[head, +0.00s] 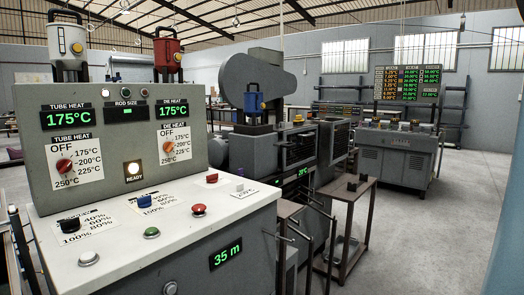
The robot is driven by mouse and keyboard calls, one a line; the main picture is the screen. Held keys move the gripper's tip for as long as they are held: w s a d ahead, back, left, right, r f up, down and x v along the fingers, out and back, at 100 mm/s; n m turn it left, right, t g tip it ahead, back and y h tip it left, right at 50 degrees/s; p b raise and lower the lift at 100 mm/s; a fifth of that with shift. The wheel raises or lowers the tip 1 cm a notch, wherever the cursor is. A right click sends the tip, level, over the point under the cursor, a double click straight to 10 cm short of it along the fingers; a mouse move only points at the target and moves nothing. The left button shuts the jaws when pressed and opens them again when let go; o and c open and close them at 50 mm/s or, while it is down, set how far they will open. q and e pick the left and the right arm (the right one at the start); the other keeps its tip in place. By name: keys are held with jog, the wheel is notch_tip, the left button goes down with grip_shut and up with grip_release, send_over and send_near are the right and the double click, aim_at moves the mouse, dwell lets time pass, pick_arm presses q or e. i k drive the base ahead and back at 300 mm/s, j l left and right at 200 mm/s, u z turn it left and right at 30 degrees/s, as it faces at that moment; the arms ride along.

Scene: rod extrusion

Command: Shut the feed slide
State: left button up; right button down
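I cannot make out a feed slide for certain. A blue hopper-like container (254,101) stands on the grey extruder machine (254,150) behind the console, and any slide under it is too small to tell. A white container with yellow parts (67,45) and a red container (168,55) stand behind the console's top edge. The grey control console (115,145) fills the left, with both heat displays at 175°C and a lit READY lamp (133,169). Neither of my grippers is in view.
The console's sloping white desk (185,232) carries knobs and buttons. A brown metal stand (348,195) is right of the machine. A second grey cabinet (400,155) stands under a coloured display board (407,83) at the back. The floor at the right (430,240) is clear.

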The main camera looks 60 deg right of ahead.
aim_at(282, 143)
jog(key=k+l+z, duration=0.15)
jog(key=k+z, duration=0.2)
jog(key=k+l+z, duration=0.2)
jog(key=z, duration=1.15)
jog(key=i+l+u, duration=0.1)
jog(key=i+u, duration=0.15)
jog(key=i, duration=0.15)
jog(key=i+l+u, duration=0.25)
jog(key=i, duration=0.15)
jog(key=j, duration=0.1)
